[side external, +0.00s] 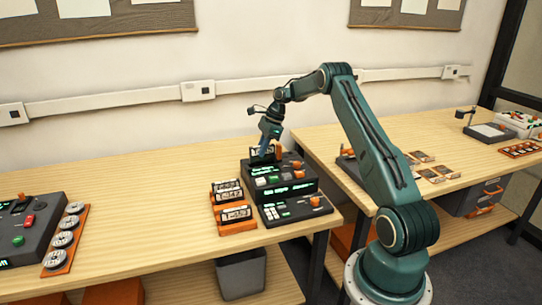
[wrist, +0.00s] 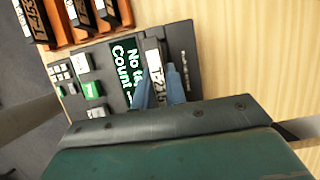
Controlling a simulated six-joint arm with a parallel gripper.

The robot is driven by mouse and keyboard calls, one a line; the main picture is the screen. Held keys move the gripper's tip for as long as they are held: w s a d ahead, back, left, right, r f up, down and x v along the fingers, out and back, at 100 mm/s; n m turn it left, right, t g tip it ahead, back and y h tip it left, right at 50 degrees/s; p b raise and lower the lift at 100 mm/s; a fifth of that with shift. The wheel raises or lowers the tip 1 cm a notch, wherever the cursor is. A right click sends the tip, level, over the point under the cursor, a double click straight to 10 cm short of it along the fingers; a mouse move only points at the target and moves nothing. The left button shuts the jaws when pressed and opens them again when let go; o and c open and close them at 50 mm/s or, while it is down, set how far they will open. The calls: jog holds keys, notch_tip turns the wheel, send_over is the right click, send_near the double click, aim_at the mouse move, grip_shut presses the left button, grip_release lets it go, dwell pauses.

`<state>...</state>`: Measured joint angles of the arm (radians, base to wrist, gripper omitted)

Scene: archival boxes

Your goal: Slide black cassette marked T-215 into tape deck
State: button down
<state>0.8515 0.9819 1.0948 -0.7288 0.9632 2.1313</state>
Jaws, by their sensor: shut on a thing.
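The tape deck (side external: 286,187) is a dark unit with green-lit displays and orange knobs near the table's right edge. In the wrist view its screen (wrist: 125,62) reads "No t..." and "Count". My gripper (side external: 264,153) is over the back left of the deck. The cassette is at the deck's top beside the screen. I cannot tell whether it is in the slot or just above it.
Orange racks (side external: 236,228) with labelled cassettes stand left of the deck; one label reads T-453 (wrist: 38,20). Another dark device (side external: 30,232) and an orange tray of reels (side external: 66,238) are at far left. The table between is clear. A second table (side external: 400,140) stands to the right.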

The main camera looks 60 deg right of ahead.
aim_at(260, 161)
jog(key=shift+f, duration=0.1)
jog(key=shift+f, duration=0.6)
jog(key=shift+f, duration=0.25)
jog(key=shift+f, duration=0.35)
jog(key=shift+f, duration=0.35)
dwell(0.7)
dwell(0.4)
jog(key=c, duration=1.4)
grip_release()
jog(key=shift+o, duration=0.2)
jog(key=shift+r, duration=0.1)
